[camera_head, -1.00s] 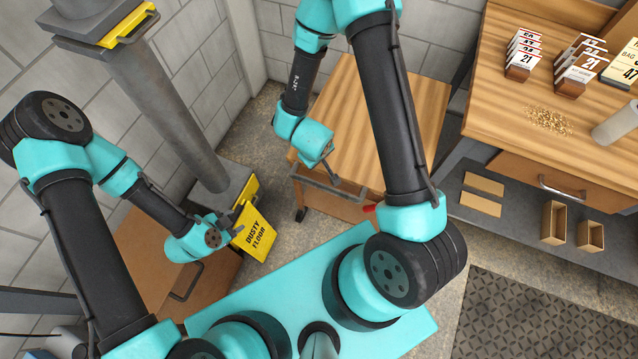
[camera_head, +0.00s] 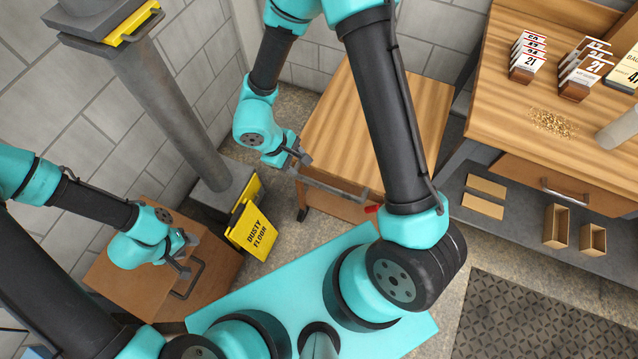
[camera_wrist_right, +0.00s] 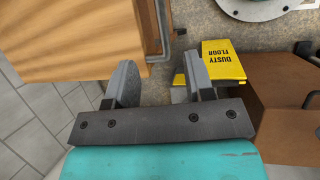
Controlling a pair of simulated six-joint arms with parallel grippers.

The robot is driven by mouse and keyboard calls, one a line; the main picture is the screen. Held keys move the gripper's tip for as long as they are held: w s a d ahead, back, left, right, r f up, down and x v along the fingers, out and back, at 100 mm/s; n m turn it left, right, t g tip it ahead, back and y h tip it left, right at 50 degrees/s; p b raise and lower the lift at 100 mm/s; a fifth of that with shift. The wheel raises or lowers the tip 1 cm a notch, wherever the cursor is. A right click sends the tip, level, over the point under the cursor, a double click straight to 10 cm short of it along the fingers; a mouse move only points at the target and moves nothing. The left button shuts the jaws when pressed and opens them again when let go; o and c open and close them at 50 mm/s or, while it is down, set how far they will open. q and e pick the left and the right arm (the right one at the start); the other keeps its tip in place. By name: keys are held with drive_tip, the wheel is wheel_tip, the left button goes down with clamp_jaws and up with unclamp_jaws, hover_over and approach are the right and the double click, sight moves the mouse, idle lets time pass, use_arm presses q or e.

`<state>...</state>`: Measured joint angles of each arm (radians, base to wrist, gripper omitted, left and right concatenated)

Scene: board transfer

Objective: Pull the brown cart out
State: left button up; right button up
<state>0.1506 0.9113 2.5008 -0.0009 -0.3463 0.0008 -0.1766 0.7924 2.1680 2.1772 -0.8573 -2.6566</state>
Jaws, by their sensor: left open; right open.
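A plain brown cart (camera_head: 125,283) with a dark bar handle (camera_head: 190,281) stands at the lower left of the head view; it also shows at the right edge of the right wrist view (camera_wrist_right: 288,115). My left gripper (camera_head: 188,254) is open and empty beside this handle. A second cart with a striped wooden top (camera_head: 375,115) and a grey bar handle (camera_head: 335,186) stands in the middle. My right gripper (camera_head: 302,160) is open near the left end of that handle. In the wrist view its fingers (camera_wrist_right: 160,80) are apart, with the handle just beyond; contact is unclear.
A yellow dusty-floor sign (camera_head: 253,228) stands between the carts, by a grey column (camera_head: 165,110). A wooden workbench (camera_head: 485,90) with number cards fills the right side. A turquoise surface (camera_head: 270,295) is in front. A dark floor mat (camera_head: 540,320) lies at lower right.

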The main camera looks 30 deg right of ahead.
sight(322, 185)
drive_tip(key=shift+f, duration=0.15)
drive_tip(key=x, duration=1.7)
drive_tip(key=shift+d, duration=0.15)
drive_tip(key=shift+c, duration=0.2)
clamp_jaws()
